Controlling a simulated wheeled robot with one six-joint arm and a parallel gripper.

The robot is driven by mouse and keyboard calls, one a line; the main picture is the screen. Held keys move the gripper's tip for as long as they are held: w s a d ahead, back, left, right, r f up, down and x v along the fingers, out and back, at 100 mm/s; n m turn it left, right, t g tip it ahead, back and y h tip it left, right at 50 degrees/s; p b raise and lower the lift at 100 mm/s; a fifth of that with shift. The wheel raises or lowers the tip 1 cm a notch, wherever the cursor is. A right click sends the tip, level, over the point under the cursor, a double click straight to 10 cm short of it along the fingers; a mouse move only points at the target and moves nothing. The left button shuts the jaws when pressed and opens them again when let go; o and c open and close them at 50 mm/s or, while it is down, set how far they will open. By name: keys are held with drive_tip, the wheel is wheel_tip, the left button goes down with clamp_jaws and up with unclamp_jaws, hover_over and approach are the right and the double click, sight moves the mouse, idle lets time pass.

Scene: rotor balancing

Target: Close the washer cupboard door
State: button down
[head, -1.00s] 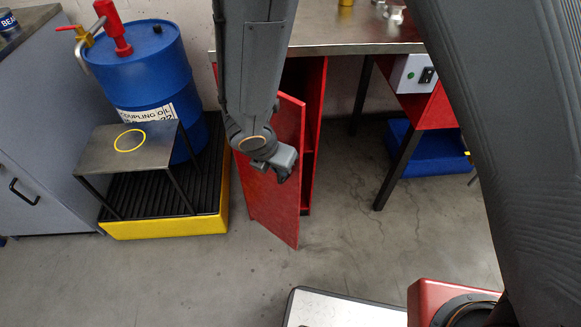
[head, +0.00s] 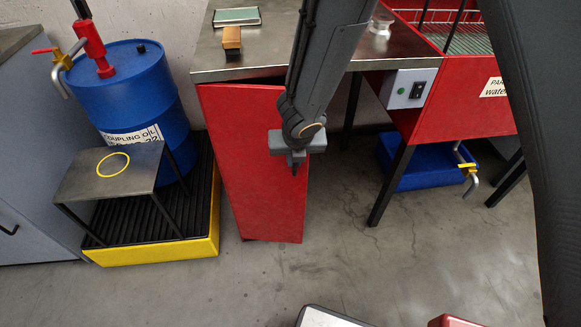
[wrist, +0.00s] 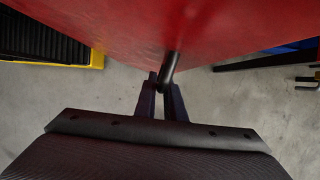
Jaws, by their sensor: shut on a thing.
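The red washer cupboard door (head: 256,165) stands below the steel bench top in the head view, its outer face toward me and nearly in line with the cupboard front. Its top edge shows a slight gap below the bench. In the wrist view the door (wrist: 190,30) fills the top, with a dark bar handle (wrist: 170,68) sticking out of it. My gripper (head: 294,163) is at the door's right side in the head view. In the wrist view my gripper (wrist: 161,88) has its fingers shut on the handle. The cupboard's inside is hidden.
A blue oil drum (head: 132,90) and a small steel stand (head: 110,178) sit on a yellow-edged spill tray (head: 160,250) at left. The parts washer's black legs (head: 390,185) and a blue bin (head: 412,175) are at right.

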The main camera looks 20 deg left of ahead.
drive_tip(key=w, duration=0.1)
drive_tip(key=w+n+p, duration=0.1)
drive_tip(key=w+a+p, duration=0.1)
drive_tip(key=shift+w+r+n+y, duration=0.15)
drive_tip(key=shift+r+n+y, duration=0.1)
drive_tip(key=shift+n+y, duration=0.05)
drive_tip(key=shift+w+a+n+g+p, duration=0.2)
drive_tip(key=shift+w+n+p, duration=0.15)
drive_tip(key=shift+w+p, duration=0.45)
drive_tip(key=shift+w+a+n+g+p, duration=0.15)
drive_tip(key=shift+w+n+p, duration=0.2)
drive_tip(key=shift+w+p, duration=0.45)
drive_tip(key=shift+s, duration=0.15)
drive_tip(key=c, duration=1.9)
unclamp_jaws()
drive_tip(key=shift+f, duration=0.15)
drive_tip(key=shift+o, duration=0.3)
drive_tip(key=shift+d, duration=0.15)
drive_tip(key=p+v, duration=0.4)
drive_tip(key=v, duration=0.3)
drive_tip(key=shift+d+r+p, duration=0.2)
drive_tip(key=shift+r+p, duration=0.1)
drive_tip(key=shift+p, duration=0.1)
